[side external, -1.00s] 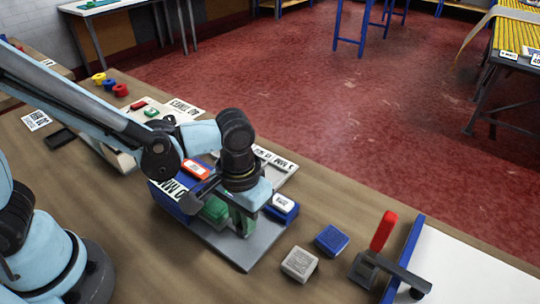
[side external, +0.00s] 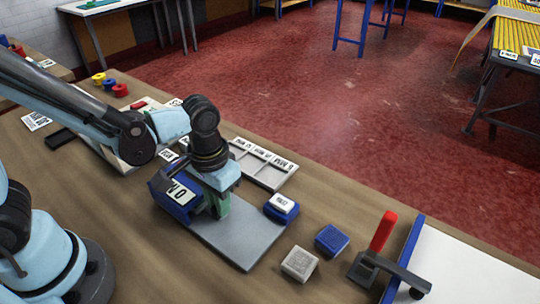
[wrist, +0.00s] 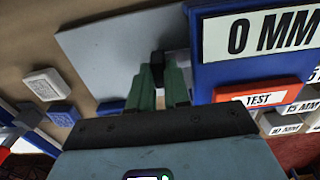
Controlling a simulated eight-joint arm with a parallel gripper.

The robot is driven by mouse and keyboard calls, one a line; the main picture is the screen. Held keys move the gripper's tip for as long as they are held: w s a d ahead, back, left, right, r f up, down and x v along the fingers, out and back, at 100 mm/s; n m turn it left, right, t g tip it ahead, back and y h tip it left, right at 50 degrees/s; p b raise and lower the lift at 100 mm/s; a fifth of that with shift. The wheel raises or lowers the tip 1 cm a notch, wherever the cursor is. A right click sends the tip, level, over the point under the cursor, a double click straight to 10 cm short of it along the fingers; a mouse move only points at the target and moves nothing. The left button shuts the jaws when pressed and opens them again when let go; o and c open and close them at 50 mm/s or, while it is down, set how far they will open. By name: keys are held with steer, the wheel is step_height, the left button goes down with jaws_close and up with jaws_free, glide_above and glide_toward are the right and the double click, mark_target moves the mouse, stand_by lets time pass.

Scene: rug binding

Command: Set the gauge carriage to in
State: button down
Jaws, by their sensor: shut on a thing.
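The gauge is a grey plate (side external: 240,232) with a blue block (side external: 172,204) at its left end. The block bears a "0 MM" label, readable in the wrist view (wrist: 272,33). My gripper (side external: 218,206) is low over the plate, close beside the blue block. In the wrist view its green fingers (wrist: 158,85) are shut on a small dark upright piece (wrist: 157,62), seemingly the gauge carriage's grip. Most of the carriage is hidden by the fingers and my wrist. A red TEST label piece (wrist: 262,94) sits at the blue block's near edge.
A blue block with a white top (side external: 282,207), a grey block (side external: 299,264) and a blue block (side external: 331,240) stand right of the plate. A labelled grey tray (side external: 268,167) lies behind. A red-handled device (side external: 382,232) stands beside a white board (side external: 450,275).

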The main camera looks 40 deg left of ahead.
steer(key=shift+a, duration=0.3)
steer(key=c, duration=1.1)
jaws_free()
steer(key=shift+d, duration=0.15)
